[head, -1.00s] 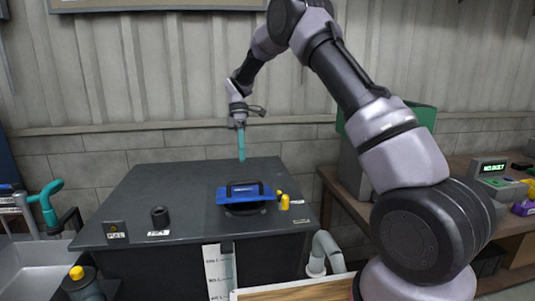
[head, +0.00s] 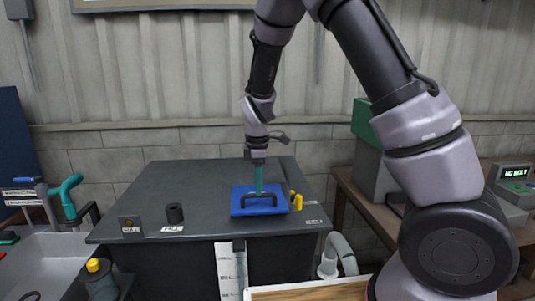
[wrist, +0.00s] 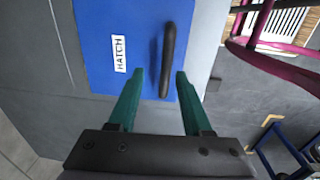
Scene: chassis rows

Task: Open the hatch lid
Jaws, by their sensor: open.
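The hatch lid (head: 241,200) is a blue square plate with a black bar handle (head: 262,200), lying flat on the dark box top. In the wrist view the lid (wrist: 103,70) carries a white label reading HATCH, and its dark handle (wrist: 167,58) runs lengthwise. My gripper (head: 258,190) has green fingers pointing down at the lid. In the wrist view my gripper (wrist: 160,76) is open, with one finger on each side of the handle's near end. I cannot tell whether either finger touches the handle. The lid looks closed.
Yellow pegs (head: 295,200) stand right of the lid. A black cylinder (head: 175,213) and a small dark block (head: 130,225) sit at the left of the box top (head: 190,185). A grey sink (head: 45,265) is at left, a workbench (head: 350,190) at right.

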